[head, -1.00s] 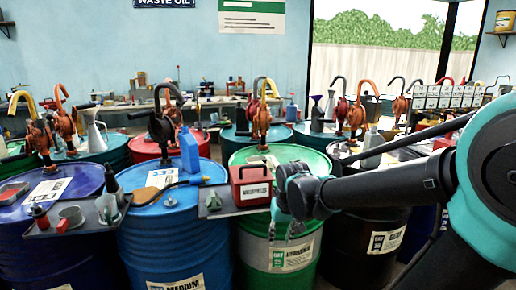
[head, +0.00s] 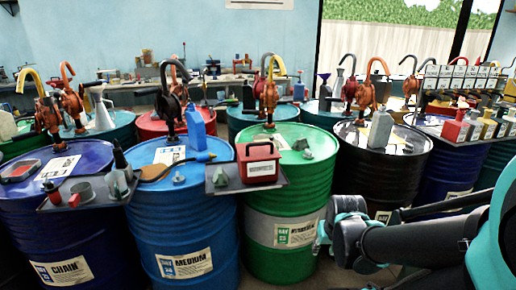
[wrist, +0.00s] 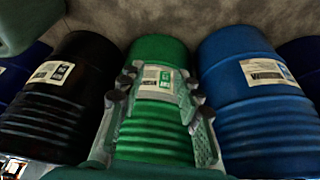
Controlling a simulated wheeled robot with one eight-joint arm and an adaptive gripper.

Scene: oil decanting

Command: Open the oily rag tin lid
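The red tin (head: 258,163) with a pale label is most likely the oily rag tin. It stands upright on a small dark tray (head: 222,190) at the front of the green drum. Its lid (head: 258,148), with a handle on top, looks closed. My gripper (head: 318,238) is in front of the green drum's right side, lower than the tin and to its right, apart from it. In the wrist view my gripper (wrist: 160,85) has its two fingers spread with nothing between them. The tin does not show in the wrist view.
The green drum (head: 285,210) stands between a blue drum (head: 185,230) and a black drum (head: 380,180). Another tray (head: 75,205) with small cans is at the left.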

